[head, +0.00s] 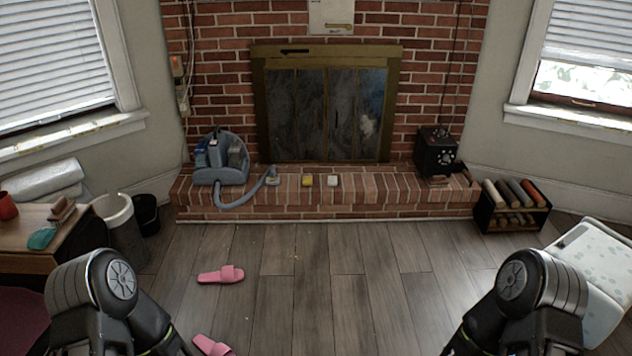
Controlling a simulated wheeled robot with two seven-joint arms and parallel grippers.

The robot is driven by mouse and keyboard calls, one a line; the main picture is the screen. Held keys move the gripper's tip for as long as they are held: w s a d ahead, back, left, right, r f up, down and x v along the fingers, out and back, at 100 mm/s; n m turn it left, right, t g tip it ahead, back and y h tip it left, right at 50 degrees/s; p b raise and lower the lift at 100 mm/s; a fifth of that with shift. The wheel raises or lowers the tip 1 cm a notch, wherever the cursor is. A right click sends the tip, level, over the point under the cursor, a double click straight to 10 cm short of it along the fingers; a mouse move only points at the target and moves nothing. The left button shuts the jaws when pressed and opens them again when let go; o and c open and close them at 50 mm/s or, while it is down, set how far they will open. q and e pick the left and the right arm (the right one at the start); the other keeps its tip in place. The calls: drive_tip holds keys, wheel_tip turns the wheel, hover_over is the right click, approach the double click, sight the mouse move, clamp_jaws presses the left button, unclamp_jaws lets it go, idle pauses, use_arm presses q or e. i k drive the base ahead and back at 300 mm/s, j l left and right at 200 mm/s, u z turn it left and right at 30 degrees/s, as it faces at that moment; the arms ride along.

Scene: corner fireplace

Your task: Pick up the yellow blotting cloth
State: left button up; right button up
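A small yellow item (307,180), which fits the yellow blotting cloth, lies on top of the brick hearth (400,190) in front of the fireplace. It looks like a compact folded block, but it is too small to make out its texture. A small cream-white item (332,180) lies just to its right, apart from it. Upper parts of both my arms show at the bottom left and bottom right. Neither gripper is in view.
A blue-grey machine (222,160) with a hose stands left on the hearth, a black box (435,152) right. A rack of rolls (512,205) stands right. Pink slippers (221,275) lie on the floor. Bins (120,225) and a wooden table (25,240) are left. The middle floor is clear.

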sight(307, 180)
drive_tip(key=i+z, duration=0.1)
drive_tip(key=z, duration=0.25)
drive_tip(key=i, duration=4.55)
drive_tip(key=i+u, duration=0.15)
drive_tip(key=u, duration=0.2)
